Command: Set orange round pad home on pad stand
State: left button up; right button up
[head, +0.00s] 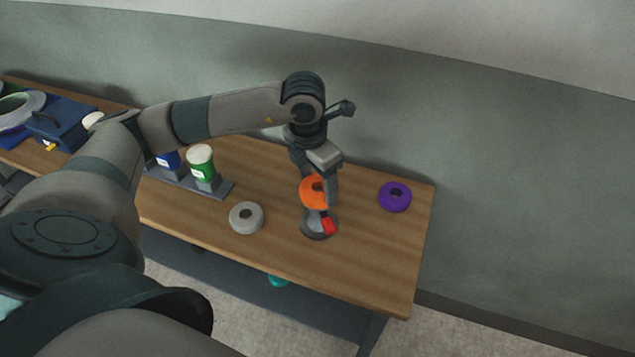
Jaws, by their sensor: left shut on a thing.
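The orange round pad (313,194) is a ring with a dark hole, held tilted in my left gripper (327,203). My left gripper is shut on it, coming down from above. Right below is the pad stand (317,229), a dark grey round base on the wooden table. A red piece (328,226) shows at its right side, near the fingertips. The pad appears above the base; whether it touches the stand's post cannot be told, as the fingers and pad hide the middle. My right gripper is not in view.
On the wooden table (374,265), a grey ring pad (246,218) lies left of the stand and a purple ring pad (395,197) lies right. A green can (201,163) stands in a grey rack. A blue box (63,125) is far left. The front right tabletop is clear.

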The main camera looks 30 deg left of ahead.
aim_at(311, 191)
pick_arm(q)
jog(key=o, duration=0.8)
jog(key=shift+s+f, duration=0.15)
jog(key=shift+f, duration=0.15)
jog(key=o, duration=0.3)
jog(key=shift+o, duration=0.2)
jog(key=shift+w, duration=0.2)
jog(key=shift+r, duration=0.15)
notch_tip(311, 191, up, 17)
jog(key=s+b, duration=0.2)
jog(key=b, duration=0.1)
jog(key=shift+a+b, duration=0.35)
jog(key=shift+b, duration=0.05)
